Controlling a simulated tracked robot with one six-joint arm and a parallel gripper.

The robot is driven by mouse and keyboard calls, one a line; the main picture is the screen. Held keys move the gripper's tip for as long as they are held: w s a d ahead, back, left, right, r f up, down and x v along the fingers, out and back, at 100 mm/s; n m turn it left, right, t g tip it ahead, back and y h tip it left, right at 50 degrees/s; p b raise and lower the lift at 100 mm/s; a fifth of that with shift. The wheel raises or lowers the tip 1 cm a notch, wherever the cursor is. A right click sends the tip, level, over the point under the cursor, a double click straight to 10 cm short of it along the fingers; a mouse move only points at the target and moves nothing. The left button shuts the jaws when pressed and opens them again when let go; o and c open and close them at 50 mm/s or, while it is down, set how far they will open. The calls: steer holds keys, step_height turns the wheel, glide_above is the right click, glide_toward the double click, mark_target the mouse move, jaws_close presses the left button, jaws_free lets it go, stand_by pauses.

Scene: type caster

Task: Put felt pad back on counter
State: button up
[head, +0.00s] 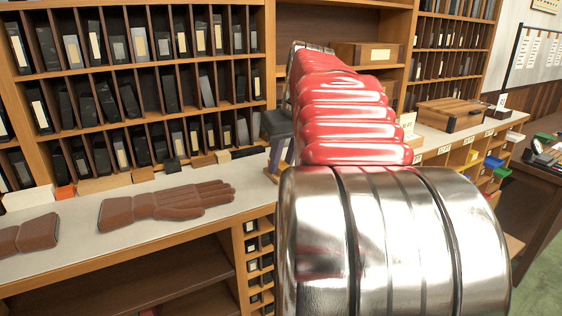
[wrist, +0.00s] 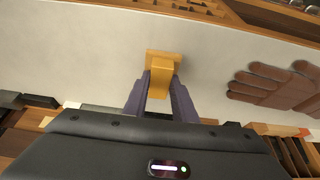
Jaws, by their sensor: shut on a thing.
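My gripper (wrist: 162,88) is shut on a yellow-tan piece, the felt pad (wrist: 163,62), between its two purple-grey fingers. The pad has a wide flat far end and a narrower part running back between the fingers. In the wrist view it is over the pale counter top (wrist: 75,50); I cannot tell whether it touches. In the head view the gripper (head: 277,155) shows beside the counter (head: 65,210), left of my red and silver arm.
Brown gloves (head: 165,206) lie on the counter to the left, also in the wrist view (wrist: 280,88). Several small blocks line the counter's back edge below the type shelves (head: 130,90). A wooden box (head: 452,112) stands on the counter at the right.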

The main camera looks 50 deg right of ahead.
steer(key=shift+f, duration=0.1)
steer(key=o, duration=1)
steer(key=v, duration=1.2)
steer(key=shift+s, duration=0.1)
